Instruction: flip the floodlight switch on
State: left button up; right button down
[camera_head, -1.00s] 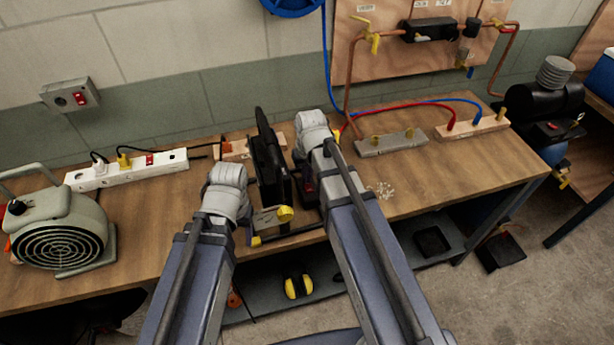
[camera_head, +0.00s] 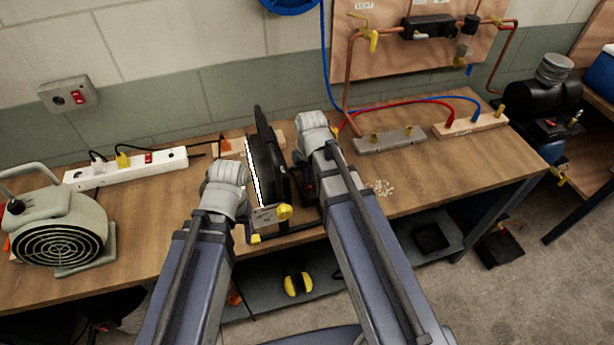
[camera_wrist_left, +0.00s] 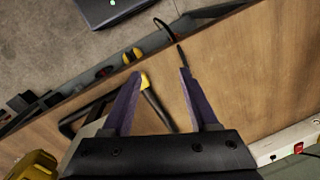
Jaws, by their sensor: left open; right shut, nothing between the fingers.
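The black floodlight (camera_head: 268,165) stands on its frame on the bench between my two arms. A bright white strip shows along its left edge, so it looks lit. Its switch cannot be made out. My left gripper (camera_wrist_left: 160,82) is open and empty in the left wrist view, its purple fingers apart above the bench. A black stand bar with a yellow end (camera_wrist_left: 146,82) shows between and beyond them. In the head view its fingers are hidden by the left wrist. My right gripper (camera_head: 307,188) is at the floodlight's right side, mostly hidden by its arm; it is shut and empty.
A white power strip (camera_head: 125,170) with a red switch and plugs lies left, behind a fan heater (camera_head: 60,228). A wall box (camera_head: 64,95) has a red switch. A grey block (camera_head: 390,140) and wooden block (camera_head: 470,125) lie right. The bench's right front is fairly clear.

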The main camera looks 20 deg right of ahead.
pick_arm(q)
jog(key=shift+r, duration=0.1)
pick_arm(e)
jog(key=shift+r, duration=0.15)
pick_arm(q)
notch_tip(320, 180, up, 14)
jog(key=p, duration=1.4)
pick_arm(e)
notch_tip(320, 180, up, 14)
jog(key=w, duration=0.1)
jog(key=shift+w, duration=0.35)
pick_arm(q)
jog(key=shift+f, duration=0.2)
pick_arm(e)
jog(key=shift+f, duration=0.25)
